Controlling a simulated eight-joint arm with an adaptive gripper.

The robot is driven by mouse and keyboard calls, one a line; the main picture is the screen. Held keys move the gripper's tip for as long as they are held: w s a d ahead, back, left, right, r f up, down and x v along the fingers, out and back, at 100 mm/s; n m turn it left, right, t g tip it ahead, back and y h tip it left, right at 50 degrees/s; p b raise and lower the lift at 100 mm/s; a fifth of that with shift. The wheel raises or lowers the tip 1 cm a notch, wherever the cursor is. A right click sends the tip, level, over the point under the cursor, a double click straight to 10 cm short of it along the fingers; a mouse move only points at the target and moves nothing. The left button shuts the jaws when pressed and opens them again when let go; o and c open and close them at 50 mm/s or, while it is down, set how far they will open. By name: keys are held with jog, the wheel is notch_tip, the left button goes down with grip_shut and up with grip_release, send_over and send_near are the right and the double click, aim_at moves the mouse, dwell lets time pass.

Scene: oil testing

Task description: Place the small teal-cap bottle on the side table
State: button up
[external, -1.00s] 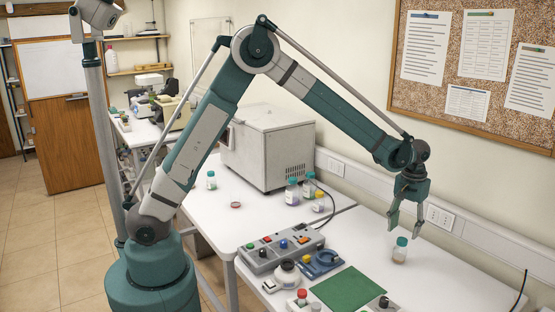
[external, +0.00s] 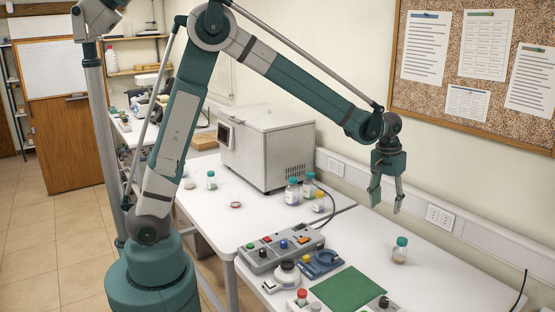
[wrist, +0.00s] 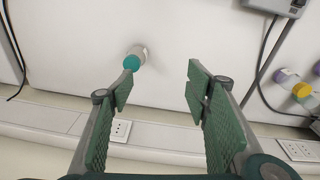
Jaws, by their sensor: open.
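A small clear bottle with a teal cap (external: 400,250) stands upright on the right-hand white table (external: 450,278). My gripper (external: 386,205) is open and empty, pointing down, above and slightly left of this bottle in the external view. In the wrist view the same bottle (wrist: 136,57) shows beyond the left fingertip of my gripper (wrist: 160,82), apart from it. Another small teal-cap bottle (external: 211,180) stands on the adjoining table, left of the white oven-like box. Two more teal-cap bottles (external: 292,191) (external: 309,187) stand in front of that box.
The wall stands close behind.

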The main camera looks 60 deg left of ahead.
jog(key=s+a+r+t, duration=0.1)
jog(key=s+a+r, duration=0.4)
jog(key=s+a, duration=0.25)
jog(key=s+a+r+m+t, duration=0.15)
jog(key=s+a+r, duration=0.25)
jog(key=s+a, duration=0.4)
jog(key=s+a+r+n+t, duration=0.1)
jog(key=s+a+r+t, duration=0.1)
jog(key=s+a+r, duration=0.55)
jog(key=s+a+f, duration=0.1)
jog(key=s+f, duration=0.2)
jog(key=s, duration=0.3)
jog(key=s+a+f+m+t, duration=0.1)
jog(key=s+a+f, duration=0.1)
jog(key=s, duration=0.5)
jog(key=shift+a+f, duration=0.25)
jog(key=shift+f, duration=0.35)
